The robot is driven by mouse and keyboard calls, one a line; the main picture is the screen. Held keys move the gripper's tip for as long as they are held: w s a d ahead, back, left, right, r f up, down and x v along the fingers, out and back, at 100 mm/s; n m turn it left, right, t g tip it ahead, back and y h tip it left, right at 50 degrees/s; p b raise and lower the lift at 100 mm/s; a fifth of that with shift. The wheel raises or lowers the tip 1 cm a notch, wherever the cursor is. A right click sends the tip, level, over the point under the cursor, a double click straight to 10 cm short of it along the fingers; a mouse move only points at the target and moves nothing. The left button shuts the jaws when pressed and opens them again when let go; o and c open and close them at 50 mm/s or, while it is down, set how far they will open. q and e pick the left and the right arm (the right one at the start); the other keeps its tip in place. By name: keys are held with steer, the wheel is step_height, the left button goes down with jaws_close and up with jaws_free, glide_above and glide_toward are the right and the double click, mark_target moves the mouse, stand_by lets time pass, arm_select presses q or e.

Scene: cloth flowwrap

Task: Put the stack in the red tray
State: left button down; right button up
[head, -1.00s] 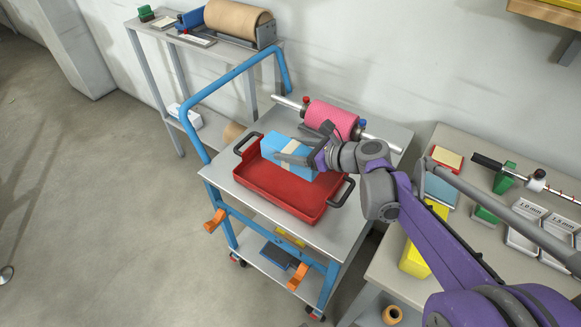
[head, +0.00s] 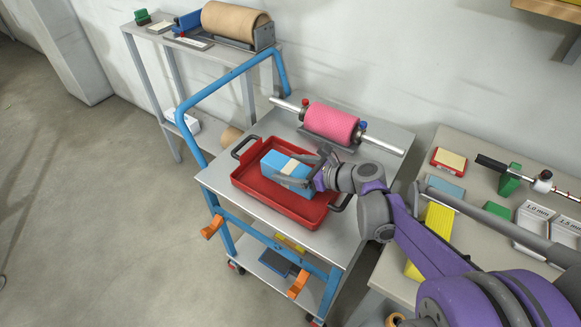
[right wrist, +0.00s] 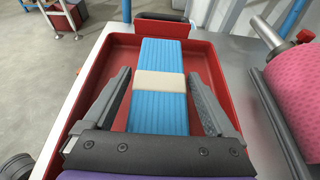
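The stack (head: 272,163) is a blue block of folded cloths with a pale band around its middle. It lies inside the red tray (head: 255,188), which has dark handles and stands on the cart top. My right gripper (head: 293,170) reaches into the tray with one finger on each side of the stack. In the right wrist view the stack (right wrist: 160,57) lies between the fingers, with red tray floor (right wrist: 112,62) showing in gaps beside it, so the gripper is open. The near end of the stack is hidden by the gripper. My left gripper is not in view.
A pink roll (head: 331,123) on a metal bar lies behind the tray on the cart (head: 222,184). A side table (head: 400,262) on the right holds a yellow block, small trays and tools. A shelf (head: 145,33) with a brown roll stands at the back left.

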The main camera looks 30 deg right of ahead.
steer(key=shift+o, duration=0.2)
steer(key=shift+r, duration=0.1)
steer(key=shift+s+d+r, duration=0.1)
steer(key=shift+s+r, duration=0.05)
steer(key=p+v, duration=0.2)
steer(key=v, duration=0.9)
steer(key=shift+s+p, duration=0.3)
steer(key=shift+p, duration=0.1)
